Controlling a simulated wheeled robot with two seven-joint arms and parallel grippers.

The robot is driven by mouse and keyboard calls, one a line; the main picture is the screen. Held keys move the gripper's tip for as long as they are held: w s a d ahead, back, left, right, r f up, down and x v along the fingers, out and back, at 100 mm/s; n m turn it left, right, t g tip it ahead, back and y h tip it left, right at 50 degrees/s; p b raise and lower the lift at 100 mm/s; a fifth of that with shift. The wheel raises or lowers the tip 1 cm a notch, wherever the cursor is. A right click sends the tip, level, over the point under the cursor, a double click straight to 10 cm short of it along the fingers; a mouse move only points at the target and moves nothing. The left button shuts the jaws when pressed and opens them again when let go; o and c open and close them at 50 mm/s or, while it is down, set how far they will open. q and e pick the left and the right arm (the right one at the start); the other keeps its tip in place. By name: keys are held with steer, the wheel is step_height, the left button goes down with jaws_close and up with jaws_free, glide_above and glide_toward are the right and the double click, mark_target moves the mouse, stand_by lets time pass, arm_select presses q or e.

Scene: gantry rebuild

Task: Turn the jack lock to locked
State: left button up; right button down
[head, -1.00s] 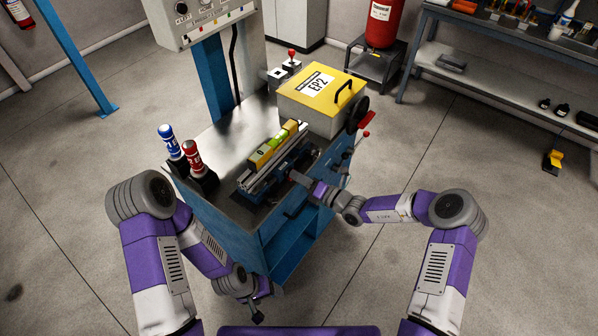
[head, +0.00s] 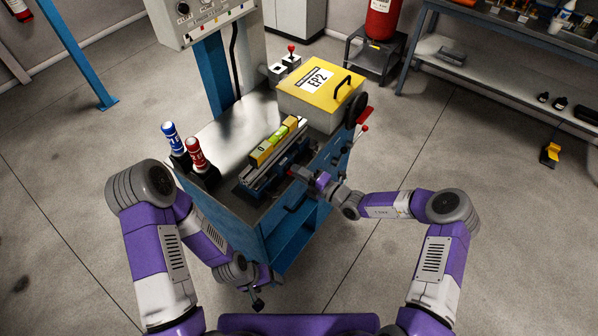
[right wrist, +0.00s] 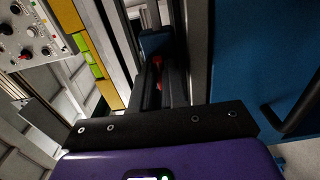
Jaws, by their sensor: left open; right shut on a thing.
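My right gripper (head: 300,174) is at the front edge of the blue bench, beside the rail with the yellow spirit level (head: 277,141). In the right wrist view its dark fingers (right wrist: 161,86) are shut on a small red part, which I take for the jack lock (right wrist: 158,66). Only some of that part shows between the fingers. In the head view the hand hides it, and I cannot read whether it stands at locked. My left gripper (head: 257,300) is open, low in front of the bench and away from it.
The bench top (head: 228,132) holds blue and red bottle-like handles (head: 171,137) at the left and a yellow-lidded EP2 box (head: 317,93) at the back right. Red-tipped levers (head: 364,128) stick out at the right side.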

stand_by(0.3)
steer(key=c, duration=1.2)
jaws_free()
steer(key=shift+o, duration=0.2)
steer(key=v, duration=0.7)
steer(key=shift+s+d, duration=0.2)
